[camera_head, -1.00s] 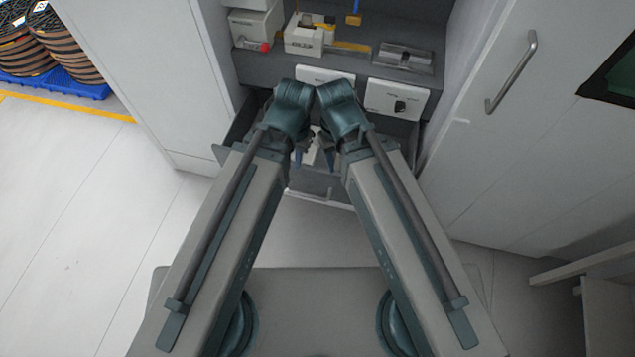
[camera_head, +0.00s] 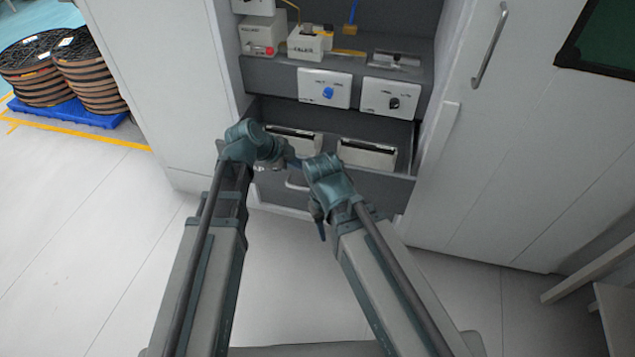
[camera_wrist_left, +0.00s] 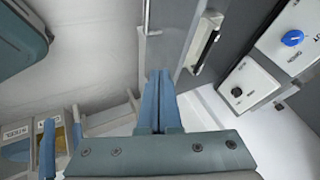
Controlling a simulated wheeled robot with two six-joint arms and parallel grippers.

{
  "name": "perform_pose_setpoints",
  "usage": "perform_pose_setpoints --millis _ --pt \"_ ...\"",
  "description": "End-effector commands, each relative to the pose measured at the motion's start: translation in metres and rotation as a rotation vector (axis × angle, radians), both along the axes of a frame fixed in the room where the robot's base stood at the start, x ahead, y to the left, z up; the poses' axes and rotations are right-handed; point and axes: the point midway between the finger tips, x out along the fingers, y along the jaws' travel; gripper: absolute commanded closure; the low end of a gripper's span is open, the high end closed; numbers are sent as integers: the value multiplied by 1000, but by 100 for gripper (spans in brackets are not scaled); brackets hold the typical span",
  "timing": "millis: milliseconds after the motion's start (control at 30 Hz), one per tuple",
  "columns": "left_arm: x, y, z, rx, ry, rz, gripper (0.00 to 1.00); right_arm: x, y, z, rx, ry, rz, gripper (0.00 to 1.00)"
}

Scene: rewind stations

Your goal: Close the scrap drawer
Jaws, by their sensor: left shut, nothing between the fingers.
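The scrap drawer (camera_head: 378,187) is a dark grey drawer under the bench, pulled out, with two white slotted boxes inside. Its grey front and bar handle also show at the top of the left wrist view (camera_wrist_left: 168,40). My left gripper (camera_head: 290,162) is at the left part of the drawer front; in the left wrist view its blue fingers (camera_wrist_left: 160,76) are together and empty, with the tips overlapping the drawer front's end. I cannot tell whether they touch it. My right gripper (camera_head: 319,226) hangs in front of the drawer, its fingers mostly hidden by its wrist.
Above the drawer are a panel with a blue knob (camera_head: 325,90) and one with a black knob (camera_head: 391,98). A white cabinet (camera_head: 160,80) stands left and a cabinet with a bar handle (camera_head: 490,46) right. Floor in front is clear. Reels sit on a blue pallet (camera_head: 75,115).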

Motion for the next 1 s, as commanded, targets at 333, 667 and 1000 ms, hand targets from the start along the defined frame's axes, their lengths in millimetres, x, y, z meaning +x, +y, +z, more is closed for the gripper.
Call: perform_pose_setpoints --millis 333,667,1000 --pt "4 -2 -4 1 -19 -17 100 0 0 -6 0 0 0 53" --pt "16 -19 -37 1 -17 -18 100 0 0 -38 0 0 0 53" --pt "37 -50 -86 2 -18 -17 100 0 0 -87 0 0 0 53"
